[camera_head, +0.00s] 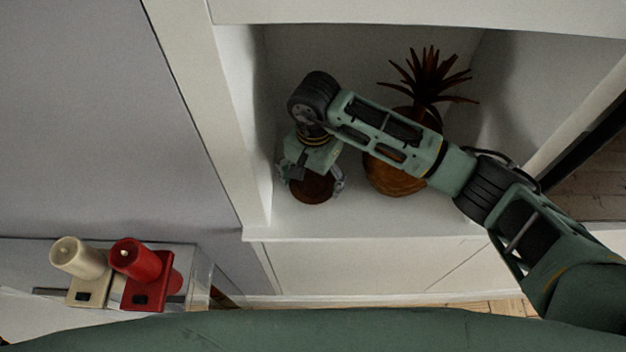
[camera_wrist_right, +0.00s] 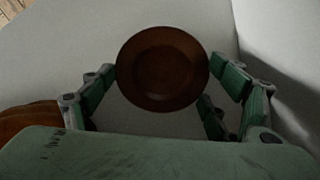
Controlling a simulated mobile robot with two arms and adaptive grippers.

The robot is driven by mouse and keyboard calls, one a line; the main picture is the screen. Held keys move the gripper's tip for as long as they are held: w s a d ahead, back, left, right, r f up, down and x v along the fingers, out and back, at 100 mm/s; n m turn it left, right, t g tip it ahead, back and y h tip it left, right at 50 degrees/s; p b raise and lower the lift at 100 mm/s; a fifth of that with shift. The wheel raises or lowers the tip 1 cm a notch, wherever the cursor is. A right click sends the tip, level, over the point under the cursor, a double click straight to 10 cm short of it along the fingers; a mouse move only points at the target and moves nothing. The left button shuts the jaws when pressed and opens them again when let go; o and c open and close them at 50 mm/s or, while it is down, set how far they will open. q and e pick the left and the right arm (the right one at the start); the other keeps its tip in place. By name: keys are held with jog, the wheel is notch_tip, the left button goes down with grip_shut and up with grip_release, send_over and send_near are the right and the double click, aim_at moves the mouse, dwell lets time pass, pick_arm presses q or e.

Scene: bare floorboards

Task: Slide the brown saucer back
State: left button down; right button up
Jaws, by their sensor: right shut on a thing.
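The brown saucer (camera_head: 312,188) lies on the floor of a white shelf niche, near its left wall. It also shows in the right wrist view (camera_wrist_right: 162,68), round and dark brown. My right gripper (camera_head: 311,184) reaches down over it from the right and is shut on it, with fingers touching its left and right sides in the wrist view (camera_wrist_right: 162,80). The wrist hides the back of the saucer in the head view. My left gripper is not in view.
A brown pineapple-shaped ornament (camera_head: 398,178) stands right of the saucer, under my right forearm. The niche's left wall (camera_head: 245,130) is close to the gripper.

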aim_at(314, 187)
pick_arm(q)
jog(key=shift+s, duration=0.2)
pick_arm(e)
jog(key=o, duration=1.2)
jog(key=shift+s, duration=0.1)
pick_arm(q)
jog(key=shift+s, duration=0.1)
pick_arm(e)
jog(key=shift+r, duration=0.1)
notch_tip(314, 187, up, 12)
